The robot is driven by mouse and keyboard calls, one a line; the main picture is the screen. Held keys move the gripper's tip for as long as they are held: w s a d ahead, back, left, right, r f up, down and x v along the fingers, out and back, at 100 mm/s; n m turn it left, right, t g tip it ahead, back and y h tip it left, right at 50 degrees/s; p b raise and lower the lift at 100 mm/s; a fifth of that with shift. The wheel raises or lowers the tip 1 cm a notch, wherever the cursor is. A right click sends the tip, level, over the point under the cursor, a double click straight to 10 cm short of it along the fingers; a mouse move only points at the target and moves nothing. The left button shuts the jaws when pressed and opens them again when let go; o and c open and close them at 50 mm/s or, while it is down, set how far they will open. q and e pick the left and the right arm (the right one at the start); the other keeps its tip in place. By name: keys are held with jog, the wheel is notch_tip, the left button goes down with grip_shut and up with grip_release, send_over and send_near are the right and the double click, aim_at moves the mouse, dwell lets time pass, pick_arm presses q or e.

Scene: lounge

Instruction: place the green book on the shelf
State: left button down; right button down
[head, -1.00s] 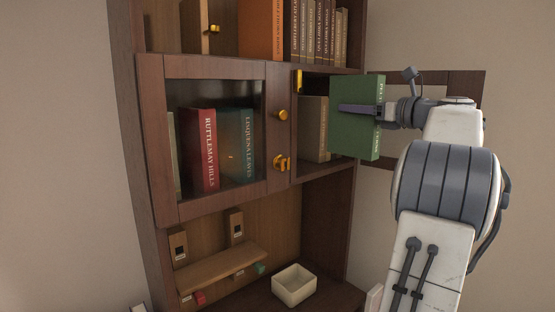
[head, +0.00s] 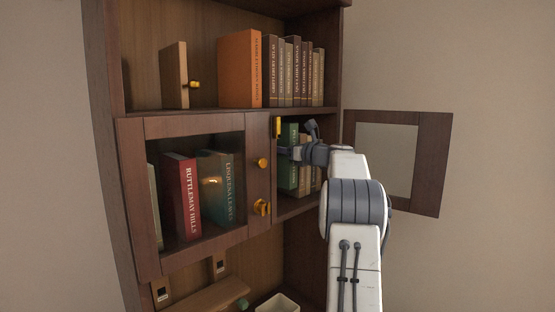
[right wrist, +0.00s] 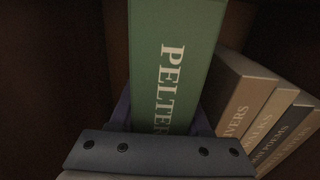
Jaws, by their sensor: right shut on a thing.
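The green book (head: 290,155) stands upright inside the right-hand compartment of the cabinet, beside several brown and dark books. In the right wrist view the green book (right wrist: 172,70) shows its spine with the letters "PELTER". My right gripper (head: 297,154) is shut on it, reaching into the compartment through the opening; it also shows in the right wrist view (right wrist: 160,128). The compartment's shelf (head: 288,207) lies under the books. Whether the green book touches the shelf is hidden. My left gripper is not in view.
The right cabinet door (head: 432,165) stands open to the right of my arm. The glazed left door (head: 190,125) is shut, with books behind it. An orange book (head: 240,68) and several others stand on the shelf above. A white box (head: 278,303) sits below.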

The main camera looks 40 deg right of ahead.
aim_at(278, 163)
notch_tip(278, 163, down, 5)
jog(key=shift+w+r+p, duration=0.1)
jog(key=shift+w+p, duration=0.05)
jog(key=shift+p, duration=0.6)
jog(key=shift+f, duration=0.3)
jog(key=shift+c, duration=1.8)
grip_release()
jog(key=shift+r, duration=0.1)
